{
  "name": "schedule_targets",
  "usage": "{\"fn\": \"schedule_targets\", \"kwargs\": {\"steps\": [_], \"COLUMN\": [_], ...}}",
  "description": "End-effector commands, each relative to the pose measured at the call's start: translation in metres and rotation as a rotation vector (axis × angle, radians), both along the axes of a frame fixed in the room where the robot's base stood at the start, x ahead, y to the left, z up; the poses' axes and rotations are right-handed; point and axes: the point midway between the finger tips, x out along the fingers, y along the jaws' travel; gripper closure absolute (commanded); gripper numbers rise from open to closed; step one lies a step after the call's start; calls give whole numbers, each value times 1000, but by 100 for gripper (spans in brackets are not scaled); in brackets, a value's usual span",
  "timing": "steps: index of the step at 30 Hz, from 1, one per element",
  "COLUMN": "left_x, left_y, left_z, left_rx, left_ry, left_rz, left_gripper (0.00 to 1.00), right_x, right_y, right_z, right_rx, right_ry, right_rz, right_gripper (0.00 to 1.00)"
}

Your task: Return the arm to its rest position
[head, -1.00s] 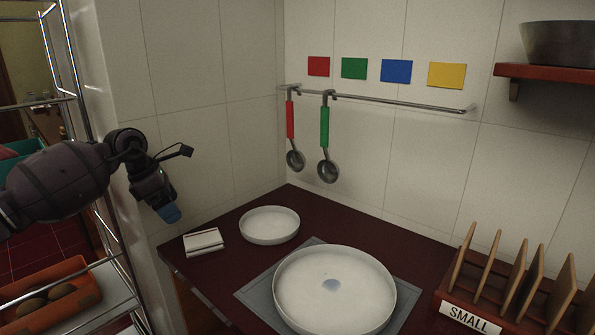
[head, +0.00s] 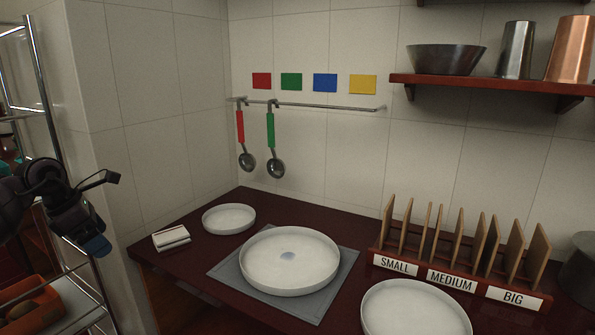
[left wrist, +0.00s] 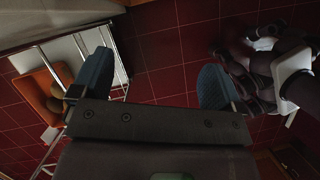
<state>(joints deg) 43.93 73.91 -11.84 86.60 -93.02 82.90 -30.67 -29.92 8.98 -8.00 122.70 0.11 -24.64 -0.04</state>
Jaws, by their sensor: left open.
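My left arm comes in at the left edge of the head view. Its dark gripper with blue fingertips (head: 97,245) hangs pointing down, left of the counter and in front of the wire rack. It is apart from the counter and from the things on it. In the left wrist view the two blue fingers (left wrist: 155,82) stand wide apart with nothing between them, over a dark red tiled floor. The right gripper cannot be made out in either view.
The dark red counter (head: 190,257) bears a small white dish (head: 229,218), a large white dish (head: 290,262) on a grey mat and a slotted holder (head: 455,285). A wire rack (head: 48,100) stands close beside my left arm. Two ladles hang on the wall rail (head: 320,107).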

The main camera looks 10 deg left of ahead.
Motion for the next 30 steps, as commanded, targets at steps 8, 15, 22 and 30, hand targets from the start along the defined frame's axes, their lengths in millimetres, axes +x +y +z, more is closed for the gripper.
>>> {"fn": "schedule_targets", "kwargs": {"steps": [8, 15, 22, 30], "left_x": [34, 52, 40, -4], "left_y": [-39, -111, -157, -166], "left_z": [33, 74, 68, -13], "left_rx": [-283, -781, -1363, -1922], "left_ry": [-208, -325, -222, 114], "left_rz": [129, 251, 533, 1134], "left_gripper": [7, 7, 7, 7], "right_x": [4, 3, 2, 3], "right_y": [1, 1, 0, -1], "right_z": [3, 1, 5, 16], "right_rx": [2, 2, 0, 1], "right_ry": [-13, -12, -16, -33], "right_rz": [3, 2, 0, -2], "right_gripper": [57, 57, 57, 57]}}
